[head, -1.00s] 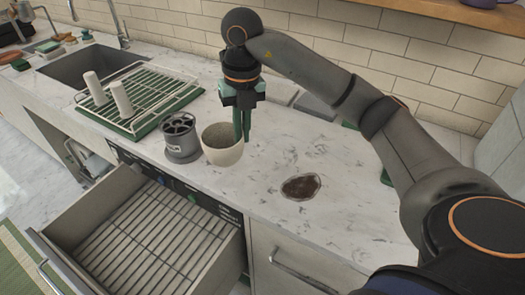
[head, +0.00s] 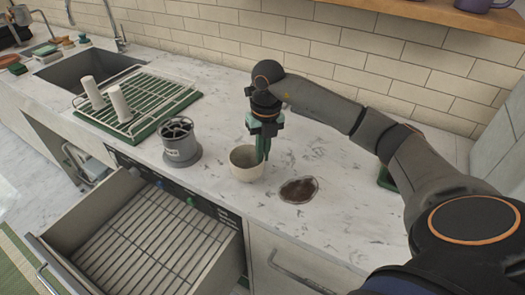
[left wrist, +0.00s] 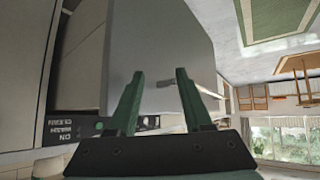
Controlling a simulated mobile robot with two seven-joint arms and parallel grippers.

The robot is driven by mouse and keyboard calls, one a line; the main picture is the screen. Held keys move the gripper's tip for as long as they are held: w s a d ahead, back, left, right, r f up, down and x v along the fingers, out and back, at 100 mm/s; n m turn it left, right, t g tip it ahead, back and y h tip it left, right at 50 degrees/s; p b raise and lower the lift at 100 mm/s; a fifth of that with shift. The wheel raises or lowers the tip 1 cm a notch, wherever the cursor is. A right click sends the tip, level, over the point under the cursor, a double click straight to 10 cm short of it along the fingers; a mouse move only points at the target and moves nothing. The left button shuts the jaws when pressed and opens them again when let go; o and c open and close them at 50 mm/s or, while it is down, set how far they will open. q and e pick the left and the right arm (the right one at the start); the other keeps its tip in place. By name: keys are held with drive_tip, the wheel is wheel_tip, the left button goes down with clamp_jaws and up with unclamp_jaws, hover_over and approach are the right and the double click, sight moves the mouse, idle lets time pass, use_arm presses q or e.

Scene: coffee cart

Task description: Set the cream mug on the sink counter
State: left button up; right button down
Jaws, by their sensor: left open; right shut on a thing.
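The cream mug (head: 242,164) is upright at the counter, right of the grey cutlery holder. My right gripper (head: 262,152) is shut on the mug's right side, its green fingers pointing down. Whether the mug's base touches the counter is hard to tell. The sink counter (head: 215,205) is pale marble, with the sink (head: 90,68) at the far left. My left gripper (left wrist: 160,90) shows in the left wrist view, open with nothing between its fingers; it is not clearly seen in the head view.
The cutlery holder (head: 181,145) stands close left of the mug. A dark brown spill (head: 299,190) lies to its right. A dish rack (head: 150,98) with two white cups stands at the left. An open drawer (head: 150,235) with a wire rack juts out below the counter.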

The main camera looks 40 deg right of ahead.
drive_tip(key=shift+f, duration=0.1)
drive_tip(key=c, duration=1)
unclamp_jaws()
wheel_tip(320, 180, up, 12)
drive_tip(key=shift+d, duration=0.3)
drive_tip(key=shift+s, duration=0.1)
